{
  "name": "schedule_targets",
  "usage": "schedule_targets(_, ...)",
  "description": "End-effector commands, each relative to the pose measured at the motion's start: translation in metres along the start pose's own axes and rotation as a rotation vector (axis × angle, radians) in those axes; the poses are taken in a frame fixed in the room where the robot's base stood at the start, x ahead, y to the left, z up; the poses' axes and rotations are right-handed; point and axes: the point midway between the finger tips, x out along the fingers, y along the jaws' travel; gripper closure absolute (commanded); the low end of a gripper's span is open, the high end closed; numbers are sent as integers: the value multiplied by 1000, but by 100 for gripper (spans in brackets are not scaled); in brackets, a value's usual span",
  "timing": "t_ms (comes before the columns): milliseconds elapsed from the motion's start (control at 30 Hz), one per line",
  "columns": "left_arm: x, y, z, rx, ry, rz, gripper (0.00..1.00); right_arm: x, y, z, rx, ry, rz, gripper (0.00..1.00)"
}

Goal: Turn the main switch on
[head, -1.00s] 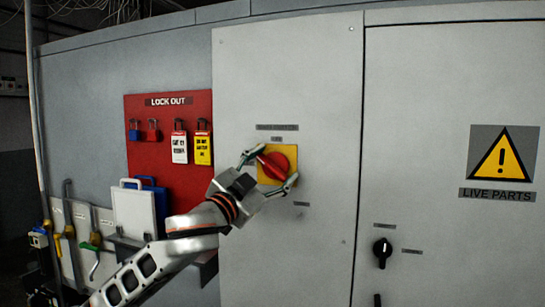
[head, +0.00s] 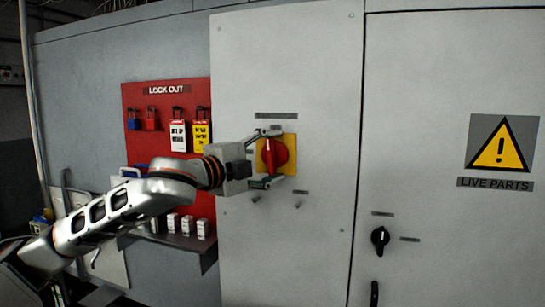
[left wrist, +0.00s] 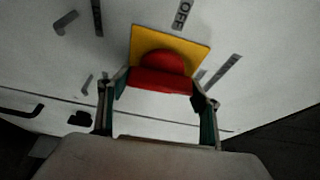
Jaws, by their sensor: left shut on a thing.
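The main switch has a red rotary handle (head: 275,155) on a yellow square plate (head: 290,142), set on the grey cabinet door. The handle stands roughly upright in the head view. My left gripper (head: 268,158) is shut on it, one finger at its upper end and one at its lower end. In the left wrist view the red handle (left wrist: 162,78) lies across between the two fingers of my left gripper (left wrist: 160,90). An OFF label (left wrist: 183,14) sits beside the yellow plate (left wrist: 199,52). My right gripper is not in view.
A red lock-out board (head: 150,105) with padlocks and tags hangs left of the door, above a small shelf (head: 185,243). The space before the doors is clear.

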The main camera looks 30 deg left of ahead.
Motion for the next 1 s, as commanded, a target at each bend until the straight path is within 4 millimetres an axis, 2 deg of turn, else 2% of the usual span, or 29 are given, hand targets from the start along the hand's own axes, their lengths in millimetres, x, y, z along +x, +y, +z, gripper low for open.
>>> schedule_targets(233, 0, 0, 0, 66, 0, 27, 58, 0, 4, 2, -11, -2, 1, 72)
schedule_targets(733, 0, 1, 0, 82, -1, 34, 58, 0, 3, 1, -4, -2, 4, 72)
schedule_targets(767, 0, 1, 0, 82, -1, 34, 29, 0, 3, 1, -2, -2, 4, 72)
schedule_targets(800, 0, 1, 0, 82, -1, 33, 19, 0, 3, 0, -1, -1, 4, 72)
schedule_targets(1000, 0, 1, 0, 80, 0, 33, 19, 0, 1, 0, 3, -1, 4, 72)
